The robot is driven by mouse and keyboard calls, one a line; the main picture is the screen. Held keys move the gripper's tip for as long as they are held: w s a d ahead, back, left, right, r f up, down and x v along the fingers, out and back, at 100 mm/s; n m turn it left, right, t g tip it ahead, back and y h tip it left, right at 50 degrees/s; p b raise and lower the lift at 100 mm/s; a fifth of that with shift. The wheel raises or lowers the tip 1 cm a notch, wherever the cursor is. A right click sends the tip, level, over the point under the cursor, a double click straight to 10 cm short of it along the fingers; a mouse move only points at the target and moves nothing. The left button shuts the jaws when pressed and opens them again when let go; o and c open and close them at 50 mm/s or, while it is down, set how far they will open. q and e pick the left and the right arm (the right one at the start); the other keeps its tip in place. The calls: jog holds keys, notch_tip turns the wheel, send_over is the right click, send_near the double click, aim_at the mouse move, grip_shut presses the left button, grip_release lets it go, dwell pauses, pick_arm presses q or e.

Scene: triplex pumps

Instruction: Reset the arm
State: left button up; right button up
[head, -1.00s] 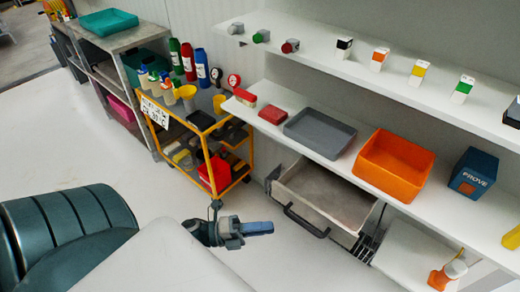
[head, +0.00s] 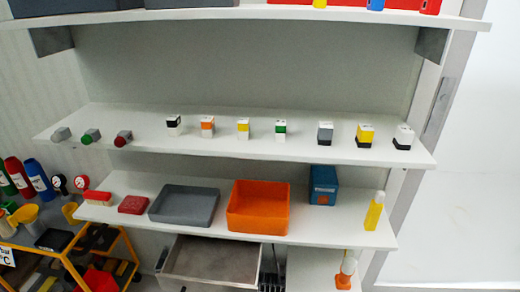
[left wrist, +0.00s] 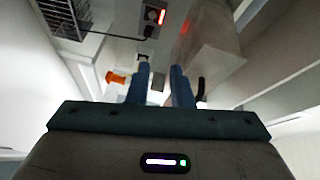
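My left gripper (left wrist: 160,84) shows in the left wrist view. Its two blue fingers stand apart with nothing between them, so it is open and empty. It does not show in the head view now. My right gripper is in neither view. The left wrist view looks past the fingers at a pale drawer-like box (left wrist: 213,50) and a small orange thing (left wrist: 116,78), with nothing touching the fingers.
A shelf unit fills the head view. Its middle shelf (head: 250,147) carries several small blocks. The lower shelf holds a grey bin (head: 184,205) and an orange bin (head: 258,206). An open drawer (head: 212,262) sticks out below. A yellow cart (head: 66,257) stands at left.

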pick_arm(q)
jog(key=s+a+f+n+g+y+p, duration=0.2)
jog(key=s+a+f+n+g+y, duration=0.15)
jog(key=f+n, duration=0.4)
jog(key=s+a+f+n+g+y+p, duration=0.25)
jog(key=a+f+n+y, duration=0.2)
jog(key=f, duration=0.55)
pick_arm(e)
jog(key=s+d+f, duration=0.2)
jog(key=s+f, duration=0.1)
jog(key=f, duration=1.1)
pick_arm(q)
jog(key=s+d+f+n+g+p, duration=0.1)
jog(key=s+d+f+n+g, duration=0.1)
jog(key=s, duration=0.4)
jog(key=s+d+f+n+g+p, duration=0.1)
jog(key=s+d+f+n+g, duration=0.2)
jog(key=s+f, duration=0.3)
jog(key=s+d+f+n+g+y+p, duration=0.1)
jog(key=s+d+f+n+g, duration=0.2)
jog(key=s+f+n, duration=0.1)
jog(key=shift+s+f+p, duration=0.4)
jog(key=shift+s+f, duration=0.15)
jog(key=shift+s, duration=0.35)
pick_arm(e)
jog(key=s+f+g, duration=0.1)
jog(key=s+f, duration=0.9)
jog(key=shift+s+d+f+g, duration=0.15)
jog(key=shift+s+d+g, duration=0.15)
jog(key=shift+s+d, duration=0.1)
